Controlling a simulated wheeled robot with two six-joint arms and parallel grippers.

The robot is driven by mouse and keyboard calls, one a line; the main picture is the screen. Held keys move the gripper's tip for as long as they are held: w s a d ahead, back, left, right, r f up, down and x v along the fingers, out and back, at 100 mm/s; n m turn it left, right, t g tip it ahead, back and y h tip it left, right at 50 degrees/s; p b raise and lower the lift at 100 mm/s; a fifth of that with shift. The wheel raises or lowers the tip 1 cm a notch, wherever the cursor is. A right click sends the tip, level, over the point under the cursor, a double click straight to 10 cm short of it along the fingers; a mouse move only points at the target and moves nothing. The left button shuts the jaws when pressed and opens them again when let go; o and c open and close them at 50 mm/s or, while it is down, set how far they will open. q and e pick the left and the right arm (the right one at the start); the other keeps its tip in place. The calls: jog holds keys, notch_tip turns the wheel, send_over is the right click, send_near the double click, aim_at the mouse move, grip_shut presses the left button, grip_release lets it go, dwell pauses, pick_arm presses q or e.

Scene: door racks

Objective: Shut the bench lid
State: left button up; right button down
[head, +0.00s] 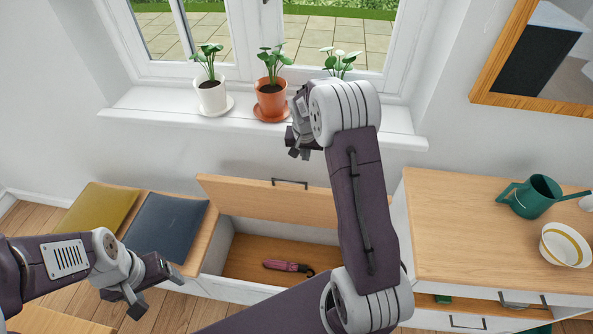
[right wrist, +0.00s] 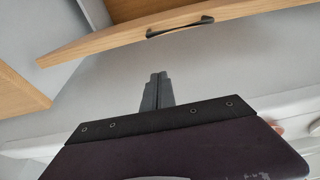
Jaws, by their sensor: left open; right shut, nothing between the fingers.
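The bench lid (head: 255,202) is a light wood panel standing raised and tilted at the back of the open bench (head: 213,256). Its dark bar handle (head: 289,182) is at the upper edge. In the right wrist view the lid (right wrist: 105,44) and handle (right wrist: 180,27) lie beyond the fingers. My right gripper (head: 299,154) is shut and empty, above the lid's upper edge and apart from the handle; its closed fingers show in the right wrist view (right wrist: 155,90). My left gripper (head: 155,292) is open and empty, low in front of the bench's left part.
A pink-handled tool (head: 285,266) lies inside the bench. Yellow (head: 97,208) and blue (head: 165,226) cushions lie on its left part. Potted plants (head: 271,97) stand on the windowsill (head: 160,112). A cabinet (head: 450,220) at right bears a green watering can (head: 536,197) and a bowl (head: 566,245).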

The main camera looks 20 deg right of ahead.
send_over(303, 186)
jog(key=w+d, duration=0.2)
jog(key=w, duration=0.1)
notch_tip(303, 186, down, 9)
jog(key=s+a, duration=0.1)
jog(key=s+a+p, duration=0.1)
jog(key=s, duration=0.1)
jog(key=shift+s+a, duration=0.1)
jog(key=shift+f, duration=0.15)
